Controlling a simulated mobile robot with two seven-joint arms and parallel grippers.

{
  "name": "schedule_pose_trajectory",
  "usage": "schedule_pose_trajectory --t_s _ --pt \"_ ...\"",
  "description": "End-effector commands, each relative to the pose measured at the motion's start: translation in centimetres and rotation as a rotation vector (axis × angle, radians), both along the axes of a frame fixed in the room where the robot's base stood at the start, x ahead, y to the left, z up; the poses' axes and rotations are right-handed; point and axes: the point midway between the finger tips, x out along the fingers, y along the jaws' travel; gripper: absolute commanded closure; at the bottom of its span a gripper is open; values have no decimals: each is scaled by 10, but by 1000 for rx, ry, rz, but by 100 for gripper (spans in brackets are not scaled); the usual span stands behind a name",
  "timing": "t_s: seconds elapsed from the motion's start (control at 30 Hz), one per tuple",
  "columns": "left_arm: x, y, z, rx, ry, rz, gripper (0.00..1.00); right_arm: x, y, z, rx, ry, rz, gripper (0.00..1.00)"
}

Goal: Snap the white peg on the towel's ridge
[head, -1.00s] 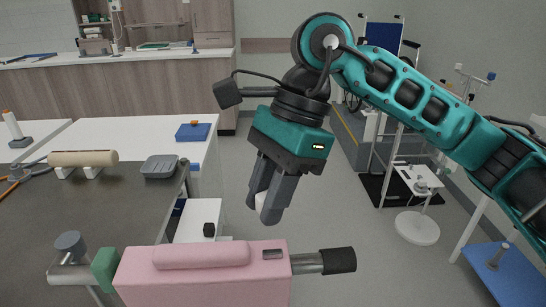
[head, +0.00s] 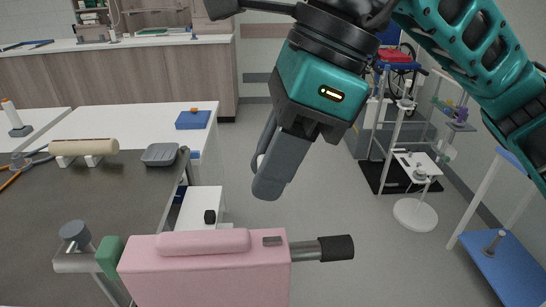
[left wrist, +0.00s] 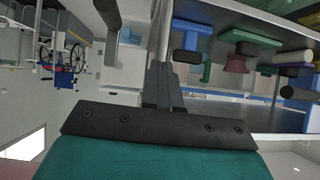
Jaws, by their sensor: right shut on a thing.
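The pink towel (head: 205,275) hangs over a metal rail at the bottom of the head view. A rounded pink ridge (head: 203,242) runs along its top, with a small dark slot (head: 273,241) to its right. My right gripper (head: 266,178) is above and behind the towel's right part, fingers pointing down, apart from the ridge. It is shut on the white peg (head: 259,161), of which only a pale sliver shows beside the fingers. My left gripper is outside the head view. In the left wrist view its fingers (left wrist: 165,85) lie close together with nothing visible between them.
The rail's dark end knob (head: 337,247) sticks out right of the towel. At left, a dark table (head: 100,205) carries a beige roll (head: 84,147) and a grey dish (head: 160,154). A white box (head: 200,208) stands behind the towel.

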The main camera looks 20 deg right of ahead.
Motion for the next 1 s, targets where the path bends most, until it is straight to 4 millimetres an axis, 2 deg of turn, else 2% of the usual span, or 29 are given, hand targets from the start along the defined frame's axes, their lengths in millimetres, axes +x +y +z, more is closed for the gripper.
schedule_pose_trajectory --t_s 0.17,0.63,1.0 --pt "0 0 -11 0 0 0 100 0 1 -7 3 -2 0 100" --pt "2 0 -52 -1 -5 0 100 -1 2 -51 3 -3 0 100" --pt "2 0 -57 -1 -4 0 100 -1 2 -56 3 -3 0 100"
